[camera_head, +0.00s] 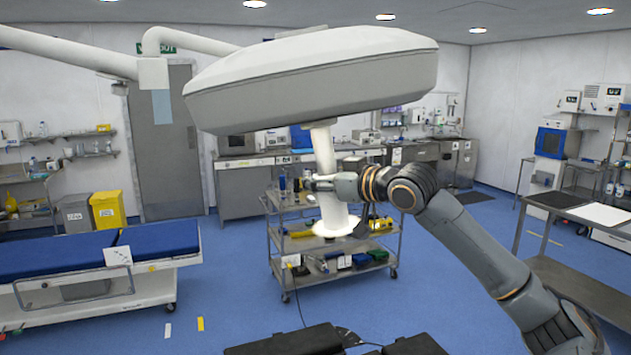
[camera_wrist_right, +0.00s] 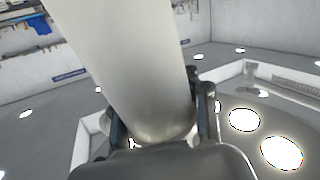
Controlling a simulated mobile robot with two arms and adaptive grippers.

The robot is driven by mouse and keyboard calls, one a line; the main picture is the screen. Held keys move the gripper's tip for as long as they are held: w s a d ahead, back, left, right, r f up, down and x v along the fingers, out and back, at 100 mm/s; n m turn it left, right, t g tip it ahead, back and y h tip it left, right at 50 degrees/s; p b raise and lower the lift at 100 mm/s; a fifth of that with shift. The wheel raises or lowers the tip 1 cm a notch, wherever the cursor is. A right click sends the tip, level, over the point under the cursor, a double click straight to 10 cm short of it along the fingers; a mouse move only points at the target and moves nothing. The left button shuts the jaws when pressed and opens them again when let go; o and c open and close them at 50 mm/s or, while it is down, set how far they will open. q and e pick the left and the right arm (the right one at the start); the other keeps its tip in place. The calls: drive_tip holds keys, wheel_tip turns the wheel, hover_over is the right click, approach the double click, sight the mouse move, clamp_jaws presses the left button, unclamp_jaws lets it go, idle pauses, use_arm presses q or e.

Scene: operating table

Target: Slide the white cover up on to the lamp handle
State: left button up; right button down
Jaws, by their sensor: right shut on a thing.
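The surgical lamp (camera_head: 310,80) hangs from a white arm, its wide grey-white head tilted. A white column hangs under it, and its lower part is the white cover (camera_head: 334,212) with a bright flared bottom end. The lamp handle cannot be told apart from the cover; the column looks continuous up to the lamp head. My right gripper (camera_head: 322,184) is shut on the cover, about midway down the column. In the right wrist view the white cover (camera_wrist_right: 130,70) fills the space between the two fingers of my right gripper (camera_wrist_right: 162,112). My left gripper is not in view.
A steel trolley (camera_head: 290,235) with tools and bottles stands behind the cover. A blue padded operating table (camera_head: 70,260) is at left. A grey table (camera_head: 575,210) with a white sheet is at right. The floor between has free room.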

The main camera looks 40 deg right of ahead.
drive_tip(key=shift+w+a+r, duration=0.15)
drive_tip(key=shift+r, duration=1.35)
drive_tip(key=shift+r, duration=0.3)
drive_tip(key=shift+w+a+r, duration=0.1)
drive_tip(key=shift+r, duration=0.3)
drive_tip(key=c, duration=0.6)
unclamp_jaws()
